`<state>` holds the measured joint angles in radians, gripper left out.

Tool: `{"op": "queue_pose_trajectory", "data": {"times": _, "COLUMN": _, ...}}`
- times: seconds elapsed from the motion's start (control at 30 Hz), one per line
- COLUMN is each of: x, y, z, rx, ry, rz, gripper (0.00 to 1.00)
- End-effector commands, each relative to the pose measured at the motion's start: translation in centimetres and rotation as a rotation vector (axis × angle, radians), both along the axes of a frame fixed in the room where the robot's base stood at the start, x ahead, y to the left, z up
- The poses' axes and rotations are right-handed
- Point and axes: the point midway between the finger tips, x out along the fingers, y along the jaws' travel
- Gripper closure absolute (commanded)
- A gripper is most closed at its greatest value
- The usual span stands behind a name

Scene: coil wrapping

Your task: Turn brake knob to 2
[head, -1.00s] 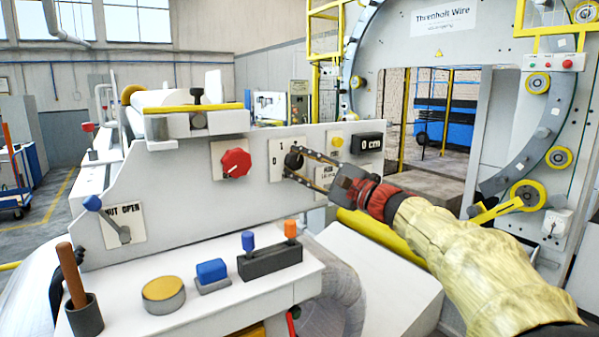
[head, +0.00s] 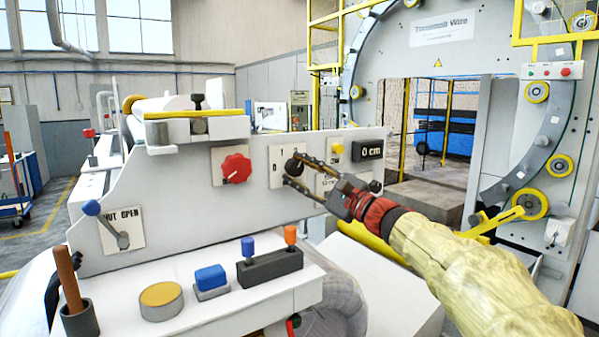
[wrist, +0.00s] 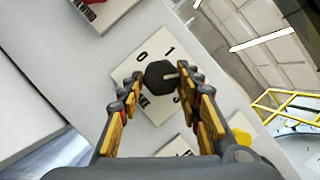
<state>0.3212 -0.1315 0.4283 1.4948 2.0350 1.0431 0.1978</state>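The brake knob (wrist: 159,75) is a small black knob on a white plate (wrist: 128,73) marked 0 and 1 at the top. A third mark lies at the lower right, partly covered by a finger. In the head view, my gripper (head: 292,169) reaches the knob (head: 292,165) from the right and partly covers the plate.
A red knob (head: 236,168) is on the same panel to the left. A blue-tipped lever (head: 108,222) is further left. The console below holds several colored controls.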

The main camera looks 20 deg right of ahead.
Motion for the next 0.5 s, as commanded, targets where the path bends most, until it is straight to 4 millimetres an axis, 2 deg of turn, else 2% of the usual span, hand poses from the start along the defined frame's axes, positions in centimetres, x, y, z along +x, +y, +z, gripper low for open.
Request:
{"op": "queue_pose_trajectory", "data": {"times": 0.27, "x": -0.03, "y": 0.01, "z": 0.08, "rx": 0.0, "ry": -0.002, "rz": 0.0, "gripper": 0.49}}
{"op": "queue_pose_trajectory", "data": {"times": 0.5, "x": -0.04, "y": 0.02, "z": 0.13, "rx": -0.001, "ry": -0.003, "rz": 0.0, "gripper": 0.49}}
